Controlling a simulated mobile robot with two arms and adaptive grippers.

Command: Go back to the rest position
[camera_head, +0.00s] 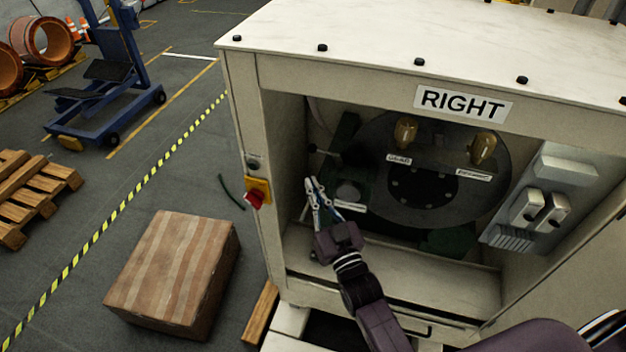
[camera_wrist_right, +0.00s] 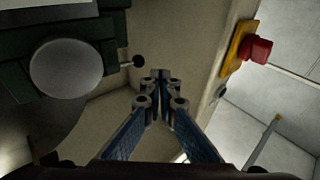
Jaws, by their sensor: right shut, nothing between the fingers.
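My right gripper (camera_head: 314,186) is inside the front opening of the cream machine cabinet (camera_head: 262,130), near the opening's left side. Its fingers point up and away and are shut with nothing between them. In the right wrist view the fingertips (camera_wrist_right: 160,78) meet in the middle, in front of the cabinet's inner wall. My right arm reaches in from the lower right. My left gripper does not show in these views.
A red knob on a yellow plate (camera_head: 258,188) sits on the cabinet's left post. Inside are a dark disc (camera_head: 375,150) with two brass parts and a grey block (camera_head: 545,208). A cardboard box (camera_head: 165,265) stands on the floor at left.

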